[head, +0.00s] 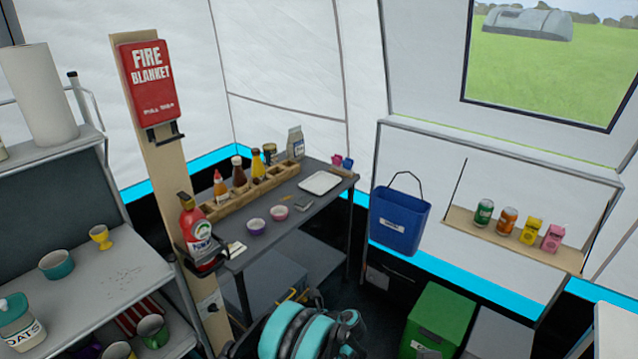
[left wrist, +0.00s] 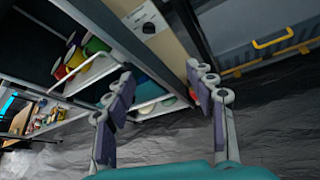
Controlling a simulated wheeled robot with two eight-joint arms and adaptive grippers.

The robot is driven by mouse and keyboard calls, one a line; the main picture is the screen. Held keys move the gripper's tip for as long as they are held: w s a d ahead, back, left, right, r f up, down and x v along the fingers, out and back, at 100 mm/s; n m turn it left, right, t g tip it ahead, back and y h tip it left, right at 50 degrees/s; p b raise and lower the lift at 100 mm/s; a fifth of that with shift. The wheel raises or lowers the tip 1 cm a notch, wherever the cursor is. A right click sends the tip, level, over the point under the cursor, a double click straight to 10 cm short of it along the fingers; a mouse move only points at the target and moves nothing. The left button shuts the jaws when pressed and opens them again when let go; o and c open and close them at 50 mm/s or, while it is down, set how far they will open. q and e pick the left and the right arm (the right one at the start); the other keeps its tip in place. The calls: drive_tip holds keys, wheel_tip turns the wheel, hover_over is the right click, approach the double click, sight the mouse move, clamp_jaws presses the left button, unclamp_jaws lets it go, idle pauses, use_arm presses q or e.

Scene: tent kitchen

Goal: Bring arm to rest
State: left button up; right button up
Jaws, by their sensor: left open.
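My left gripper (left wrist: 161,76) shows in the left wrist view, its two fingers spread apart with nothing between them. Beyond the fingers lie the shelf edges and the grey floor (left wrist: 180,140). In the head view a teal and black part of my arm (head: 290,332) is low at the bottom centre, in front of the dark side table. I cannot make out the gripper's fingers in that view. My right gripper is in neither view.
A shelf unit (head: 95,285) with cups stands at left, beside a wooden post (head: 160,185) bearing a fire extinguisher (head: 197,232). The side table (head: 262,235) holds bottles and bowls. A green bin (head: 437,322) stands at right. In the wrist view, a yellow-handled cabinet (left wrist: 240,48) is close by.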

use_arm(q)
drive_tip(key=s+a+r+n+h, duration=0.35)
drive_tip(key=r+n, duration=0.25)
drive_tip(key=r, duration=0.3)
drive_tip(key=s+a+r+n+h, duration=0.35)
drive_tip(key=r+n, duration=0.25)
drive_tip(key=r, duration=0.3)
drive_tip(key=s+r+n+t+h, duration=0.1)
drive_tip(key=s+r+n+h, duration=0.1)
drive_tip(key=s+n, duration=0.6)
drive_tip(key=s+r+n+h, duration=0.2)
drive_tip(key=s+n, duration=0.5)
drive_tip(key=s, duration=0.4)
drive_tip(key=shift+s+d+r+n+t+h, duration=0.25)
drive_tip(key=shift+s+d+n+t+h, duration=0.05)
drive_tip(key=shift+s+d+n+t, duration=0.1)
